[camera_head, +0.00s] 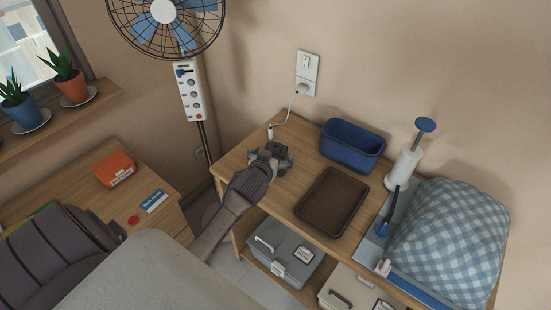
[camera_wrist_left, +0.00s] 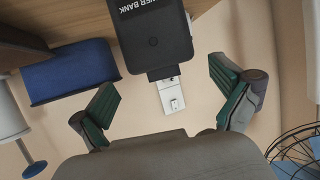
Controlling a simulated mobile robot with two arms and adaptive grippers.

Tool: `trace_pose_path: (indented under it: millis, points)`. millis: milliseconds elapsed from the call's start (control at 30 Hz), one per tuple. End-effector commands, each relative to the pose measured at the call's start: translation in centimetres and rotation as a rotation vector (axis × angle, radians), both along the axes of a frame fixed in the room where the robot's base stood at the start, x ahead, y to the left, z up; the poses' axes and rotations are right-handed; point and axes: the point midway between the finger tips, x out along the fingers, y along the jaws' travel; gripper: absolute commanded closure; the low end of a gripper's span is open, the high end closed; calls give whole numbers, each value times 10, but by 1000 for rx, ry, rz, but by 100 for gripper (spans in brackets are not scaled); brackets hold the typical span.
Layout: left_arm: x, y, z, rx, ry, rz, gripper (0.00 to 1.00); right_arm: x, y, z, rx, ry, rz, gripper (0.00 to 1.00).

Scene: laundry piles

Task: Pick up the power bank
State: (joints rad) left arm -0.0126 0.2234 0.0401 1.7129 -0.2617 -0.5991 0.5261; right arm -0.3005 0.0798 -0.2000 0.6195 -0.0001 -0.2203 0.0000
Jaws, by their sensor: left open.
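The power bank (camera_wrist_left: 155,40) is a dark, rounded block with white "POWER BANK" lettering, at the top centre of the left wrist view. The power bank lies ahead of the fingertips, roughly centred on the gap. In the head view my left gripper (camera_head: 270,155) is over the left end of the wooden table (camera_head: 238,160) and hides the power bank there. My right gripper is not in view.
A brown tray (camera_head: 332,201) and a blue bin (camera_head: 352,146) stand right of the gripper. Further right are a white pump-like stand (camera_head: 403,168) and a checked cloth bundle (camera_head: 450,235). A white cable (camera_head: 292,103) runs from the wall outlet (camera_head: 306,74) to the table's back edge.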

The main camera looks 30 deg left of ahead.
Motion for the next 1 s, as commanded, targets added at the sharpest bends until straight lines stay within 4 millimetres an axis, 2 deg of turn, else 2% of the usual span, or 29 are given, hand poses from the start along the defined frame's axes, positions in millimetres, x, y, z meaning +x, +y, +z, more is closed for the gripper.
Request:
trace_pose_path:
  millis: [100,233,567,1000]
  points:
    - [15,9,-3,1,1,1,0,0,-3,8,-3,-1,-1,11]
    - [29,13,-10,1,0,1,0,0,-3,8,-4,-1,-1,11]
    - [34,14,-13,0,0,0,0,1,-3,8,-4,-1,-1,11]
    - [33,14,-13,0,0,0,73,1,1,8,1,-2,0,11]
